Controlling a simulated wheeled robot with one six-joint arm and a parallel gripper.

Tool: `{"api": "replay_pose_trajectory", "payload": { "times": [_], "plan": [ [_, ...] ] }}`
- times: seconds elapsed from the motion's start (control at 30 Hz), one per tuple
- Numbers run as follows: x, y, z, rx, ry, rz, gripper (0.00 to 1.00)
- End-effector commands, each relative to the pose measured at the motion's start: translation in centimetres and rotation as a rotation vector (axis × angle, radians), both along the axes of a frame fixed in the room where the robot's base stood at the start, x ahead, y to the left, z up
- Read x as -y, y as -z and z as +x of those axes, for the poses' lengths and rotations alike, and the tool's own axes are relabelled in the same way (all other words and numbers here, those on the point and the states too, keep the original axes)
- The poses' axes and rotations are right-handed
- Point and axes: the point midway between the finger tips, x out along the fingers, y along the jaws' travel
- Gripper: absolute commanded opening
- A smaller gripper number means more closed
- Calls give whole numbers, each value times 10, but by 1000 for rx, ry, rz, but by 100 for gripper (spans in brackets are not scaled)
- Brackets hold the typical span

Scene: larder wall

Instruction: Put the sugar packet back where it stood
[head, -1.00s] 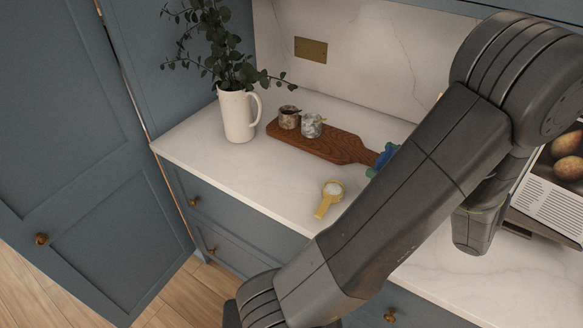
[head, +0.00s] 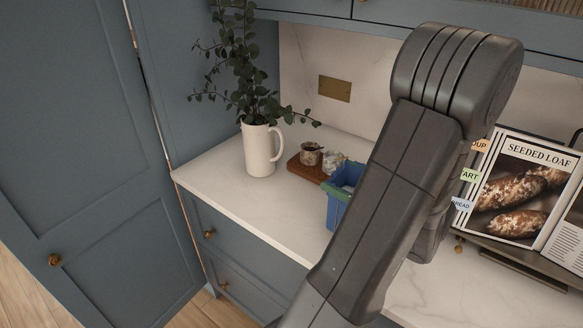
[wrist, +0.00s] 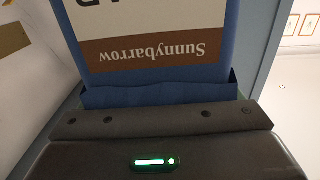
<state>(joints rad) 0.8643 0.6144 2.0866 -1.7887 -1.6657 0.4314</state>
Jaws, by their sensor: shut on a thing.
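My gripper (wrist: 160,120) is shut on the sugar packet (wrist: 165,72), which fills the middle of the wrist view. The packet is blue with a brown band reading "Sunnybarrow" and a pale panel with dark letters, all upside down there. In the head view a blue boxy shape with green edges, apparently the held packet (head: 340,205), shows left of my arm. It covers part of the counter and the cutting board. My arm hides the gripper in the head view. I cannot tell whether the packet touches anything.
A white jug (head: 259,150) with leafy stems stands at the counter's left end. An open cookbook (head: 515,190) stands right. The counter's left front (head: 265,205) is clear.

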Motion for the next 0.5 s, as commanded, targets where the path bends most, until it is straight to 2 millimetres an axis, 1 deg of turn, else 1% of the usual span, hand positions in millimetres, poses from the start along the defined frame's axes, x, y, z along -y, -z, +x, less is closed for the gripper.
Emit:
{"api": "replay_pose_trajectory", "payload": {
  "times": [0.03, 0.5],
  "plan": [
    [-10, 0, 5, 0, -5, 0, 32],
    [-76, 0, 53, 1, -6, 1, 32]
  ]
}}
